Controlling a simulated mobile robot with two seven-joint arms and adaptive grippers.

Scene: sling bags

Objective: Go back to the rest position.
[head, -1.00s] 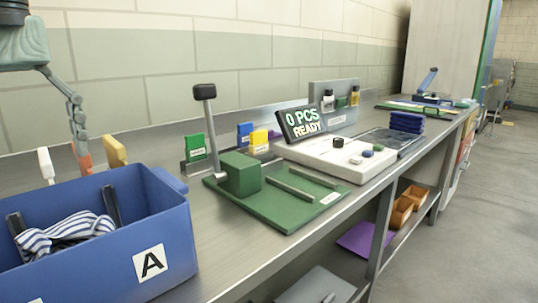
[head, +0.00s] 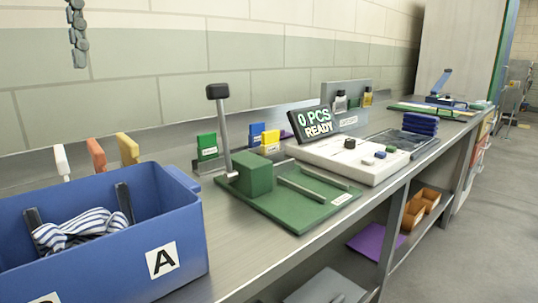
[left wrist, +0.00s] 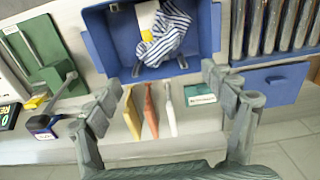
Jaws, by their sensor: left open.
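My left gripper shows at the top left of the head view as one hanging finger (head: 77,35), raised above the bench in front of the wall. In the left wrist view my left gripper (left wrist: 161,77) has its two fingers wide apart with nothing between them. Below it is a blue bin (head: 180,215) marked A, also in the left wrist view (left wrist: 100,40). A blue-and-white striped cloth item (head: 82,228) lies in the bin, apart from the fingers; it also shows in the left wrist view (left wrist: 172,30). My right gripper is in neither view.
White, orange (head: 97,155) and yellow upright tools stand behind the bin. A green press with a lever (head: 290,205), a white counting device (head: 335,160) reading "0 PCS READY" and blue trays (head: 420,123) stand farther right along the bench. Air above the bench is clear.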

